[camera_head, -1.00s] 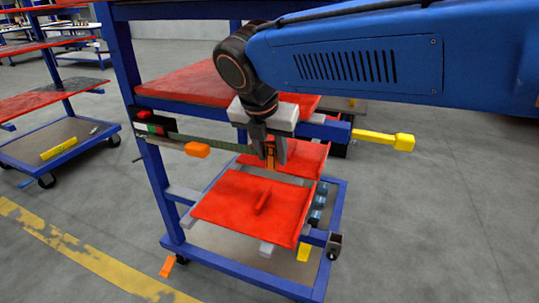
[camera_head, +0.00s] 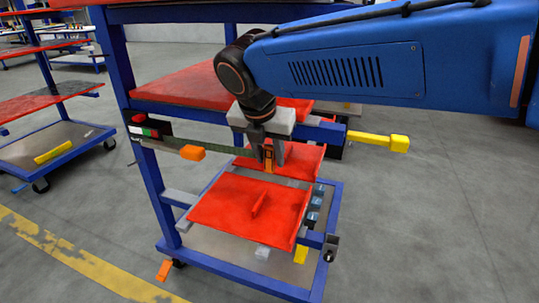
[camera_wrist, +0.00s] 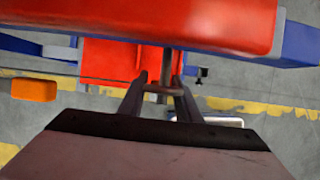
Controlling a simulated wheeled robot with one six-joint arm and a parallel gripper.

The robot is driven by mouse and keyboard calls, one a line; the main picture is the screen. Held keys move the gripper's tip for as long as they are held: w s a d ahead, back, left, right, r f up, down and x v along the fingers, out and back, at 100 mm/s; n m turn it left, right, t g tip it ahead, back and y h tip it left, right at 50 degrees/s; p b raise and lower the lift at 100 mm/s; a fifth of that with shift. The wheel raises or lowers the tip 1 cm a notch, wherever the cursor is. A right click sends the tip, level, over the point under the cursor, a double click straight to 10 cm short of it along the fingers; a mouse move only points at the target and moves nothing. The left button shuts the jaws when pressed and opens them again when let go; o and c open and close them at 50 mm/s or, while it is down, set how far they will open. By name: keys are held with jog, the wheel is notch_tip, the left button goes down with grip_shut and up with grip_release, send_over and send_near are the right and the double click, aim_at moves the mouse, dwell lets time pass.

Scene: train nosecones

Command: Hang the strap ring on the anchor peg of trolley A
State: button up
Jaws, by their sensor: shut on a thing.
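My gripper (camera_head: 268,152) is shut on the orange strap ring (camera_head: 268,158), beside the blue trolley and above its lower red panel. An orange block (camera_head: 192,153) sits along the strap. A yellow peg (camera_head: 380,140) with a thicker end sticks out right from the trolley's blue rail, apart from the ring. In the wrist view, the fingers (camera_wrist: 160,92) close around a narrow piece; the ring's shape is unclear there.
A red shelf (camera_head: 190,88) lies behind my gripper and fills the top of the wrist view (camera_wrist: 150,22). The lower red panel (camera_head: 235,208) has a raised red bar. Another trolley (camera_head: 55,145) stands at left. Floor at right (camera_head: 450,220) is clear.

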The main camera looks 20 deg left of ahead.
jog(key=o, duration=1.2)
jog(key=shift+r, duration=0.1)
jog(key=v, duration=0.4)
jog(key=shift+s+r, duration=0.1)
jog(key=shift+r, duration=0.2)
jog(key=s, duration=1.2)
jog(key=shift+a, duration=0.45)
